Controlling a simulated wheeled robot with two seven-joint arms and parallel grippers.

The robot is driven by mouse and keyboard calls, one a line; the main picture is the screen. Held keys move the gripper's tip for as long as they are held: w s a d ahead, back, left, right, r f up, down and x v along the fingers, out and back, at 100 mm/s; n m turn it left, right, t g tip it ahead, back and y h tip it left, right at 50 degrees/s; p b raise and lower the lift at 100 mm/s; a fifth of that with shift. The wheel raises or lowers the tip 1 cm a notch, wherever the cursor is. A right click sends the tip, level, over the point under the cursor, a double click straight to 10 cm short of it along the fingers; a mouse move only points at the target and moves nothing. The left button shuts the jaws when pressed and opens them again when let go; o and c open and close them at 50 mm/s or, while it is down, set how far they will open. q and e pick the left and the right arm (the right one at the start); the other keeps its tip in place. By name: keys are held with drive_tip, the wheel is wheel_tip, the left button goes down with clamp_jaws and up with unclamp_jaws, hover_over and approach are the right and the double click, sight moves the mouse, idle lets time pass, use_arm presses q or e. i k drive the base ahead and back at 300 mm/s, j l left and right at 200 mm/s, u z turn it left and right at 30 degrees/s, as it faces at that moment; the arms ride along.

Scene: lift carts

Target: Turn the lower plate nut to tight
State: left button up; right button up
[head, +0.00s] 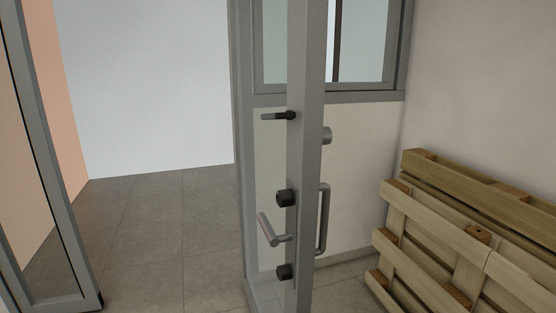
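A grey door leaf (308,75) stands nearly edge-on in the middle of the head view. A dark round lower plate nut (284,271) sits on its left face, below a lever handle (272,231). A similar dark upper nut (283,198) sits above the lever handle. I cannot read from here how far either nut is turned. Neither of my grippers is in view, and nothing is seen touching the nuts.
A dark latch lever (278,116) is higher on the door. A pull bar (323,218) and round knob (327,135) are on its right side. Wooden pallets (440,235) lean at the right wall. Tiled floor (165,240) is clear on the left, beside another glazed door (45,200).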

sight(283, 272)
drive_tip(key=i+l+u, duration=0.25)
drive_tip(key=l, duration=0.4)
drive_tip(key=i+l+u, duration=0.3)
drive_tip(key=l, duration=0.35)
drive_tip(key=l+u, duration=0.25)
drive_tip(key=l, duration=0.45)
drive_tip(key=i+l+u, duration=0.1)
drive_tip(key=l+u, duration=0.2)
drive_tip(key=l, duration=0.45)
drive_tip(key=j+z, duration=0.35)
drive_tip(key=j, duration=0.45)
drive_tip(key=j+z, duration=0.3)
drive_tip(key=j, duration=0.5)
drive_tip(key=k+j+z, duration=0.1)
drive_tip(key=j+z, duration=0.25)
drive_tip(key=j, duration=0.45)
